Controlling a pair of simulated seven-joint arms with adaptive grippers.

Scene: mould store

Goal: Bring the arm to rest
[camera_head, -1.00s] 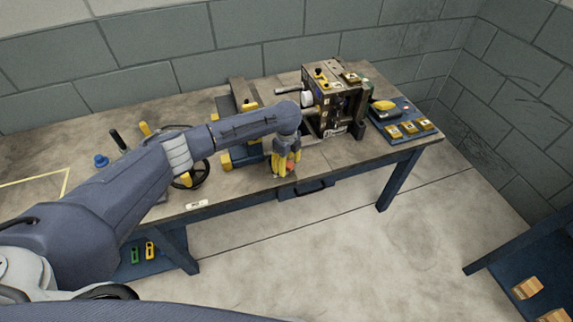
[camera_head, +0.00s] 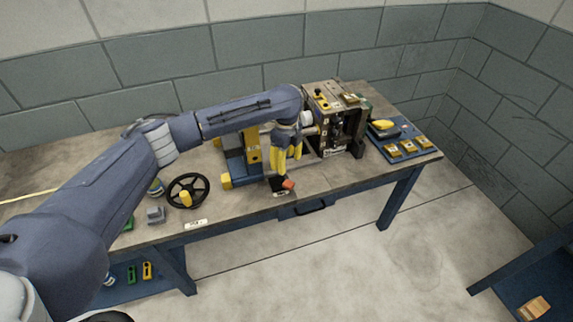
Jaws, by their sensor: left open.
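My left arm reaches in from the left over the workbench (camera_head: 235,205). Its gripper (camera_head: 285,163) points down above the front part of the bench, with yellow fingers. It is open, and I see nothing held between the fingers. A small black piece with an orange-red top (camera_head: 288,184) is just below the fingertips, near the bench's front edge; the picture does not show whether they touch. My right gripper is not in view.
A boxy machine (camera_head: 335,120) stands close to the right of the gripper. A yellow and blue fixture (camera_head: 233,168) is to its left, partly behind my arm. A black handwheel (camera_head: 174,198) is further left. A blue tray (camera_head: 425,153) with yellow pieces lies at the right end.

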